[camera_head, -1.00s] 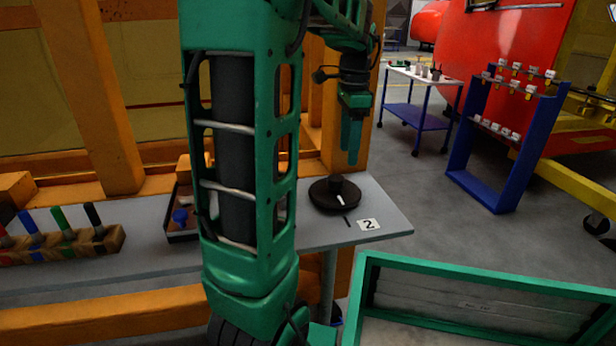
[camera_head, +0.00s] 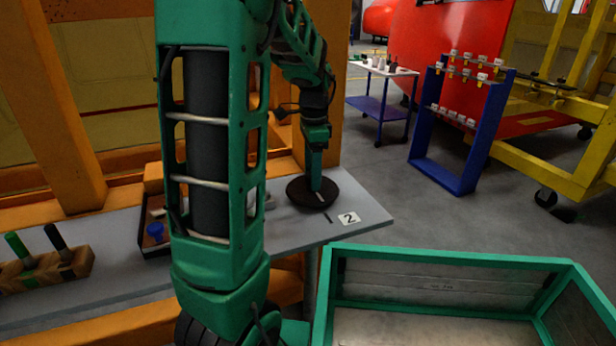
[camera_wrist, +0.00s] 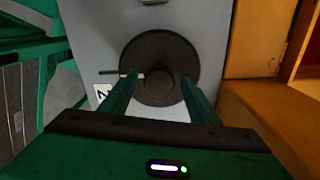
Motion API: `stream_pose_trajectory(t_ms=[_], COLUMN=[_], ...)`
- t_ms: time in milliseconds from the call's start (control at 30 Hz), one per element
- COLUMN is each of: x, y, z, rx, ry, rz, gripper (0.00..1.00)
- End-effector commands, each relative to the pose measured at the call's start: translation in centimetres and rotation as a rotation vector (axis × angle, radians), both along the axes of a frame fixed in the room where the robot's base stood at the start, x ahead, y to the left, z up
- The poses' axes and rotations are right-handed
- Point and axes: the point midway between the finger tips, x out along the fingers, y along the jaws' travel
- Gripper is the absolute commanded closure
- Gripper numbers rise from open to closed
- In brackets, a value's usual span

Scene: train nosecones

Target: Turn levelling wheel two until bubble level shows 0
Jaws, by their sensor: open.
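Levelling wheel two is a dark round disc (camera_head: 299,196) with a central hub and a white mark, lying on the grey bench beside a label "2" (camera_head: 349,219). It also shows in the wrist view (camera_wrist: 150,50), with its hub (camera_wrist: 158,84) between my fingers and the white mark pointing left. My gripper (camera_head: 315,188) is directly over the wheel, pointing down, with its fingers (camera_wrist: 158,88) open on either side of the hub. I cannot tell whether they touch it. I cannot make out a bubble level reading; part of the bench is hidden behind my arm.
The grey bench (camera_head: 355,196) ends just right of the wheel. A green-framed crate (camera_head: 450,255) stands in front of it. A blue rack (camera_head: 455,130) and cart stand behind.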

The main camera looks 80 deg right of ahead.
Motion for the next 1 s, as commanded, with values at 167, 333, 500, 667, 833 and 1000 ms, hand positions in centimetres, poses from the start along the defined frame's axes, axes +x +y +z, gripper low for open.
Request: stream_pose_trajectory(t_ms=[167,333,500,667,833,1000], x=[-0.02,-0.01,-0.01,-0.02,-0.09,-0.82], y=[0.05,0.03,0.03,0.02,-0.03,-0.32], z=[-1.16,-1.33,-1.30,-1.29,-1.28,-1.28], rx=[0.000,0.000,0.000,0.000,-0.001,-0.001], ry=[0.000,0.000,0.000,0.000,0.000,0.000], rz=[0.000,0.000,0.000,0.000,0.001,0.009], gripper=[0.45,0.45,0.54,0.92,1.00,1.00])
